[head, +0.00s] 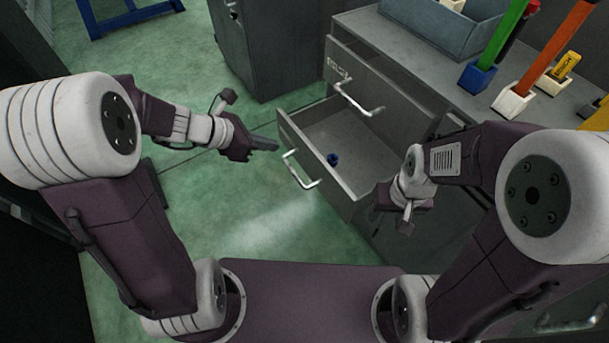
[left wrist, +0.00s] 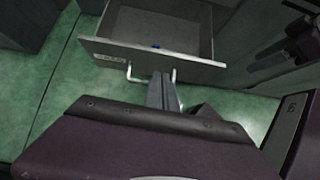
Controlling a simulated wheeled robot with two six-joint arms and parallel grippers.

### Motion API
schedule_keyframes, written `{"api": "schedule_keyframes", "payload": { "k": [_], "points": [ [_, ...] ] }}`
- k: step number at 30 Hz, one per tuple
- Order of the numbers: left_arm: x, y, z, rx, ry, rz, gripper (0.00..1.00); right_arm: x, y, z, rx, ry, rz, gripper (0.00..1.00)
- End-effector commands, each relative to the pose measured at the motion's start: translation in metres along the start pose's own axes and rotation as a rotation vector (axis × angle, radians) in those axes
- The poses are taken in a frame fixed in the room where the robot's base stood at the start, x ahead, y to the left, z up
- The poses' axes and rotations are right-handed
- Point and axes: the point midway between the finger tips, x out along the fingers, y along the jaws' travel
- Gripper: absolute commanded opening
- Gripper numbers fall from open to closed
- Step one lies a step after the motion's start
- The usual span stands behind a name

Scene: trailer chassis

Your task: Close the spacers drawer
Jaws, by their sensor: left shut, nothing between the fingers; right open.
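An open grey drawer (head: 315,168) sticks out of the grey cabinet in the head view, with a small blue part (head: 333,159) inside. Its label is too small to read, so I cannot tell by name that it is the spacers drawer. Its silver handle (head: 301,169) faces the floor space. My left gripper (head: 272,143) is shut and empty, just outside the drawer front. In the left wrist view its fingers (left wrist: 163,92) overlap the handle (left wrist: 136,73); contact cannot be told. My right gripper (head: 374,209) is open beside the drawer's right side.
Another drawer front with a handle (head: 360,97) sits above the open one. The cabinet top bears a blue-grey bin (head: 440,32), coloured holders and upright tools. A dark cabinet (head: 268,45) stands behind. Green floor (head: 215,195) is clear left of the drawer.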

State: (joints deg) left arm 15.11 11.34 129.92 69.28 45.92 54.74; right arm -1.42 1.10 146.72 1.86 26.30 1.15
Motion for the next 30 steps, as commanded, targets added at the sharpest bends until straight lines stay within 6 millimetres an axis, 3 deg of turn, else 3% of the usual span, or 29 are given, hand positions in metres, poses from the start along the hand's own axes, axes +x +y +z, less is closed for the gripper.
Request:
{"api": "schedule_keyframes", "payload": {
  "k": [1, 5, 10, 13, 26, 30],
  "points": [
    [0.017, 0.004, -0.023, -0.013, 0.002, 0.007, 0.0, 0.026, 0.001, 0.002, 0.0, 0.001, 0.0, 0.5],
    [0.019, 0.008, -0.034, -0.029, 0.005, 0.018, 0.0, 0.034, 0.001, 0.003, 0.0, 0.001, 0.0, 0.5],
    [0.018, 0.008, -0.032, -0.028, 0.007, 0.018, 0.0, 0.031, 0.001, 0.003, 0.0, 0.002, 0.0, 0.5],
    [0.029, 0.008, -0.034, -0.027, 0.008, 0.017, 0.0, 0.038, 0.001, 0.003, 0.0, 0.002, 0.0, 0.5],
    [0.121, 0.009, -0.037, -0.024, 0.008, 0.015, 0.0, 0.086, 0.002, 0.008, 0.0, 0.001, 0.0, 0.5],
    [0.134, 0.009, -0.017, -0.022, 0.007, 0.016, 0.0, 0.086, 0.002, 0.008, 0.0, 0.001, 0.0, 0.5]
  ]
}}
